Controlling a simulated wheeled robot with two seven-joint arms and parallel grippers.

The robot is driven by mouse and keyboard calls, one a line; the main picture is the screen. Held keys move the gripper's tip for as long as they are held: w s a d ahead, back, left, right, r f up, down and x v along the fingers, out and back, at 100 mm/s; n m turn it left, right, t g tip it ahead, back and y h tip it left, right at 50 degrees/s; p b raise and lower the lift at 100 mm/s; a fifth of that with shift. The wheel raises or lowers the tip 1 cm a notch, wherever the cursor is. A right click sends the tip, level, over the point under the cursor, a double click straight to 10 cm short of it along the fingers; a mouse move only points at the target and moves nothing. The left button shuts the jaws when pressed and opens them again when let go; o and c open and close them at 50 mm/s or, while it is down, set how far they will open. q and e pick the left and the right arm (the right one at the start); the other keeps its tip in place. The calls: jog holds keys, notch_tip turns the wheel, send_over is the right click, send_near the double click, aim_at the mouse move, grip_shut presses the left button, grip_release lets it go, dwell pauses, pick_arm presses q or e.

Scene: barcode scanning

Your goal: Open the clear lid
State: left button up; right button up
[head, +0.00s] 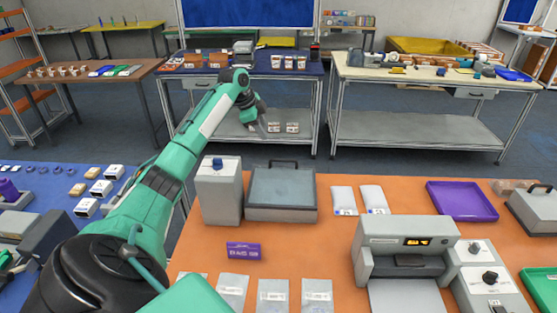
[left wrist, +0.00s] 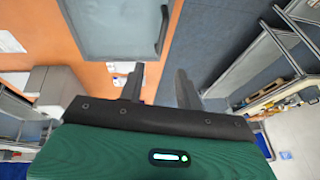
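A grey box with a flat, bluish see-through-looking lid (head: 288,184) stands on the orange table. The lid is down, with a dark handle (head: 283,163) along its far edge. In the left wrist view the lid (left wrist: 112,24) is at the top, with its handle (left wrist: 163,31) on the right side. My left gripper (head: 262,128) is up in the air, beyond the box's far edge in the head view. Its two fingers (left wrist: 158,88) are apart with nothing between them, clear of the handle. My right gripper is in neither view.
White pouches (head: 359,199) and a purple tray (head: 461,201) lie to the right. A grey machine (head: 405,240) and a purple sign (head: 243,251) are nearer. Floor shows beyond the table's far edge.

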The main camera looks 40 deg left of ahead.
pick_arm(q)
jog(key=f, duration=0.1)
jog(key=p, duration=0.4)
send_near(279, 160)
jog(key=x, duration=0.6)
jog(key=shift+w+d, duration=0.25)
jog(key=shift+w, duration=0.2)
jog(key=shift+w+d+f, duration=0.1)
jog(key=shift+w+f, duration=0.1)
jog(key=shift+f, duration=0.35)
jog(key=shift+w+f, duration=0.1)
jog(key=shift+f, duration=0.15)
jog(key=c, duration=0.6)
grip_shut()
